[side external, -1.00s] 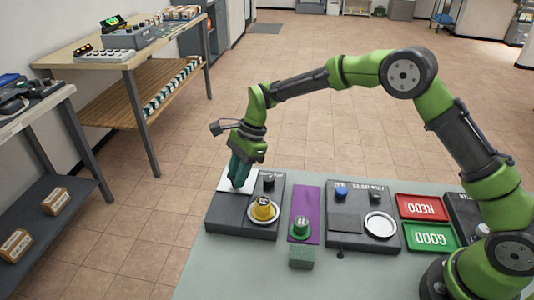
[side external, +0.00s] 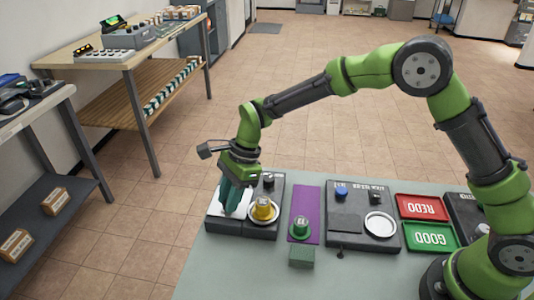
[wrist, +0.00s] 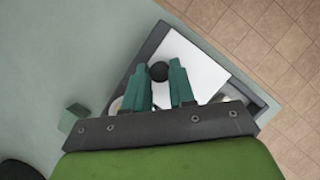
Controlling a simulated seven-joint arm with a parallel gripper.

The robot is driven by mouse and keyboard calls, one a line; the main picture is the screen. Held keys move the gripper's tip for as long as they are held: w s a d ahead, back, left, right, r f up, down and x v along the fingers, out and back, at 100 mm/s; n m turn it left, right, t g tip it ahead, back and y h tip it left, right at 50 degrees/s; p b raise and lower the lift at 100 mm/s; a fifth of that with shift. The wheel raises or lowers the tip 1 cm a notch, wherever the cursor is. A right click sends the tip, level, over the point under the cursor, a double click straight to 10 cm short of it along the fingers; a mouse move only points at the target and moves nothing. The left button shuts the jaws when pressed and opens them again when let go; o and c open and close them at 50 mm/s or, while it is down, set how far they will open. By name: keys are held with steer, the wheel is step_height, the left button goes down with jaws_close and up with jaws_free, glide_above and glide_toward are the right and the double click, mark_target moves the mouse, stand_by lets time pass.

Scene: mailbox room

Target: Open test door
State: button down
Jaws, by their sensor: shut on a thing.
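A dark grey test station (side external: 258,228) stands at the left end of the table. A white flat panel (side external: 216,207), which looks like its door, lies over its left part; it also shows in the wrist view (wrist: 200,70). My gripper (side external: 230,211) points down at this panel. In the wrist view, my gripper's teal fingers (wrist: 160,75) stand on either side of a round black knob (wrist: 158,71) at the panel's edge and are shut on it. The fingers hide part of the panel in the side view.
On the station's right half, a yellow piece (side external: 263,209) sits on a white round plate, with a dark knob (side external: 268,180) behind. A green piece (side external: 301,227) stands on a purple strip (side external: 306,196).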

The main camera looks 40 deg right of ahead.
steer(key=c, duration=0.9)
jaws_free()
steer(key=shift+c, duration=0.2)
steer(key=v, duration=1.7)
steer(key=s+d+r+n+t+h, duration=0.1)
steer(key=s+d+n+t, duration=0.2)
steer(key=s+d+n, duration=0.4)
steer(key=s+d+r+n+t+h, duration=0.1)
steer(key=s+d+n+t, duration=0.3)
steer(key=s, duration=1.1)
steer(key=d+r+n, duration=0.1)
steer(key=d+n, duration=0.2)
steer(key=d, duration=0.2)
